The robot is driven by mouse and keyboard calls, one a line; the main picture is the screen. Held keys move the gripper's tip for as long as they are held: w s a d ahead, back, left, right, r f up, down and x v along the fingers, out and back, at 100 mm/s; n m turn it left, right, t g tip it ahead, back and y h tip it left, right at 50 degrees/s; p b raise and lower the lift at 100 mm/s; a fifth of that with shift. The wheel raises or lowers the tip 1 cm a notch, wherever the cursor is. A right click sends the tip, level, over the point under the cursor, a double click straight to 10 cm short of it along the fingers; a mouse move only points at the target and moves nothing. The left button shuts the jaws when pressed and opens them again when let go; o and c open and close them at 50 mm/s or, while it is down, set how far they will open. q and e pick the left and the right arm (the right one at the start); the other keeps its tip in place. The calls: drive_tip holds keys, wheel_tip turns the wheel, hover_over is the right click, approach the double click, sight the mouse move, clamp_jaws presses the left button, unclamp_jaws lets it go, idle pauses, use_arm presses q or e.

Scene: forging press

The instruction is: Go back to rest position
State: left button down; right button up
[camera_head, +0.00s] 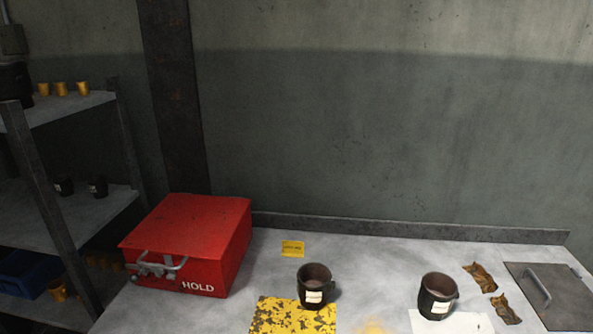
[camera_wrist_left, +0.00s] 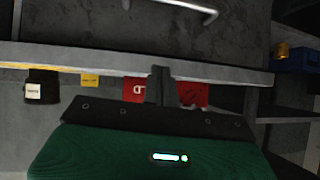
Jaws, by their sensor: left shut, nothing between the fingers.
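My left gripper (camera_wrist_left: 160,84) shows in the left wrist view, its two dark fingers closed together with nothing between them. It is in front of the workbench, whose pale front edge (camera_wrist_left: 225,73) crosses that upside-down view. The red HOLD box (camera_head: 190,243) shows behind the fingers in the wrist view (camera_wrist_left: 135,90), partly hidden by them. The gripper looks apart from the box and the bench. Neither gripper shows in the head view. My right gripper is in neither view.
A dark labelled mug (camera_head: 315,287) stands by a worn yellow patch (camera_head: 270,316); another mug (camera_head: 437,296) stands on a white patch (camera_head: 470,324). Crumpled brown pieces (camera_head: 480,277) and a handled metal plate (camera_head: 553,296) are right. A shelf rack (camera_head: 60,215) stands left.

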use_arm(q)
drive_tip(key=s+d+f+m+g+h, duration=0.1)
drive_tip(key=s+d+g, duration=0.3)
drive_tip(key=s, duration=0.4)
drive_tip(key=s+d+f+m+g, duration=0.1)
drive_tip(key=s+d+g, duration=0.25)
drive_tip(key=s, duration=0.45)
wheel_tip(320, 180, down, 29)
drive_tip(key=g, duration=0.1)
drive_tip(key=s+a+f+g, duration=0.1)
drive_tip(key=s+a+f, duration=0.2)
drive_tip(key=s+f, duration=1.6)
wheel_tip(320, 180, down, 3)
drive_tip(key=shift+s+r+g, duration=0.1)
drive_tip(key=shift+s+g, duration=0.25)
